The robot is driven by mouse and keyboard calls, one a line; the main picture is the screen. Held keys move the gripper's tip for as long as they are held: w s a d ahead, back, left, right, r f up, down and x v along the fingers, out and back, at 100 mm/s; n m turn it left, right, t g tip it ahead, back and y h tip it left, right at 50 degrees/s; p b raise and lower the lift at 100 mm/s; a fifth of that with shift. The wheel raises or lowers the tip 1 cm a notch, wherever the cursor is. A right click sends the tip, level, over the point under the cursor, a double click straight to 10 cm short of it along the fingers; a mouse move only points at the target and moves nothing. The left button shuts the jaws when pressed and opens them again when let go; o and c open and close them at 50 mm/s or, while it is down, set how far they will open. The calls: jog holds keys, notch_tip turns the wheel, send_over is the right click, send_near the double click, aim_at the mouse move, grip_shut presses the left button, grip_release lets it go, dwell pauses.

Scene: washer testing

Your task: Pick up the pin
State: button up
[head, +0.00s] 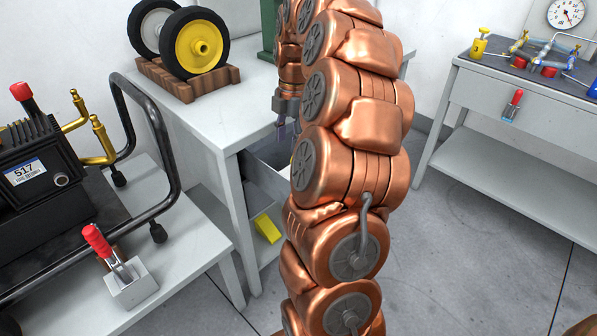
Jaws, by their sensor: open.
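My gripper (286,128) hangs down over an open drawer (266,178) in the white middle table. It is small and partly hidden behind my copper arm, and its fingers look apart with nothing seen between them. I cannot make out a pin for certain. Much of the drawer's inside is hidden by my arm.
Two wheels (203,45) stand in a wooden rack (188,88) on the middle table (214,118). A yellow object (268,228) lies below the drawer. At left are a black machine (38,150) and a red-handled clamp (125,272). A right-hand bench (520,108) holds fittings.

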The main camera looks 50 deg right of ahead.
jog(key=d, duration=0.1)
jog(key=d+f, duration=0.1)
jog(key=shift+s+d+f+n, duration=0.1)
jog(key=shift+d+f+n, duration=0.2)
jog(key=shift+d, duration=0.05)
jog(key=shift+d+f, duration=0.15)
jog(key=shift+f, duration=0.05)
jog(key=shift+s+a+f+b, duration=0.1)
jog(key=shift+a+f+b, duration=0.05)
jog(key=shift+f, duration=1.1)
jog(key=shift+s+a+f+b, duration=0.1)
jog(key=shift+a+f+b, duration=0.1)
jog(key=shift+f, duration=1)
jog(key=shift+s+a+f+b, duration=0.1)
jog(key=shift+f+b, duration=0.05)
jog(key=shift+f, duration=1.1)
jog(key=shift+c, duration=0.3)
grip_shut()
notch_tip(320, 180, up, 10)
jog(key=shift+r+p, duration=0.1)
jog(key=shift+p, duration=0.3)
